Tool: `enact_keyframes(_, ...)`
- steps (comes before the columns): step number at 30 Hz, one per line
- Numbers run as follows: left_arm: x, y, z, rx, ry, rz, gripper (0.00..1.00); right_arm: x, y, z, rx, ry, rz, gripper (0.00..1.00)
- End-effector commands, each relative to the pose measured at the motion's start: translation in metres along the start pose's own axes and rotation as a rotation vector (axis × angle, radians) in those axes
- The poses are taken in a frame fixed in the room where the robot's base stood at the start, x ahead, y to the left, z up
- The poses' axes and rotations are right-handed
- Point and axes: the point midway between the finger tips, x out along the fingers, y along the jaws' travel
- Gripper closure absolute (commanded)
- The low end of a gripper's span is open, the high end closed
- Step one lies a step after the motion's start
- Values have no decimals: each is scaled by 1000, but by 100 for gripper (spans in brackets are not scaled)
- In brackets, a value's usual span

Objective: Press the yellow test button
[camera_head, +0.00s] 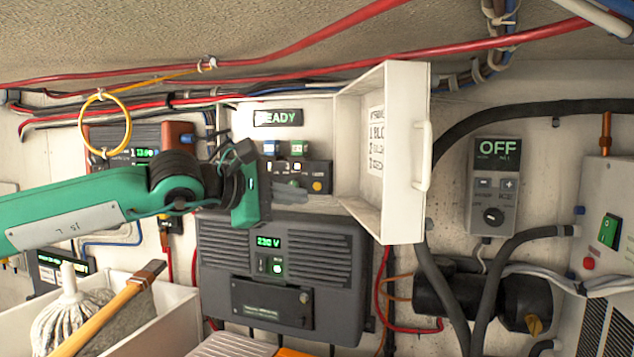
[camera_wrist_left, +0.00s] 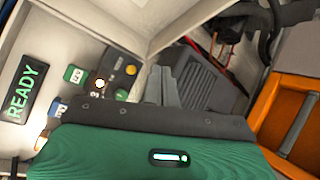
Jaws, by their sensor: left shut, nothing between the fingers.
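The yellow test button (camera_head: 317,186) is a small round knob on a dark panel inside an open white box (camera_head: 354,111). In the left wrist view the yellow button (camera_wrist_left: 131,70) sits at the end of the dark panel. My left gripper (camera_head: 304,197) reaches in from the left; its grey fingers are shut and empty, just below and left of the button in the head view. In the wrist view the shut fingertips (camera_wrist_left: 166,72) stand to the right of the button, with a gap in the picture. Contact does not show. My right gripper is not in view.
The box's white door (camera_head: 405,150) stands open on the right. A READY display (camera_head: 277,118) is above the panel. A dark 230 V inverter (camera_head: 340,240) lies below. Red cables run overhead; a mop (camera_head: 68,305) stands at lower left.

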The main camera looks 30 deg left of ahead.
Motion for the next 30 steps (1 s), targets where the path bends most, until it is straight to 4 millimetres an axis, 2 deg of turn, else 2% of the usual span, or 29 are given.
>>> enact_keyframes(1, 5, 6, -2, -1, 2, -4, 100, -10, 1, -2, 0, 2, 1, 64)
enact_keyframes(9, 33, 20, -16, -1, 2, -4, 100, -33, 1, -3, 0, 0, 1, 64)
enact_keyframes(18, 52, 28, -28, -1, 0, -2, 100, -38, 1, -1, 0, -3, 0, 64)
enact_keyframes(30, 54, 29, -29, 0, -1, 0, 100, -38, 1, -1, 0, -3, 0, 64)
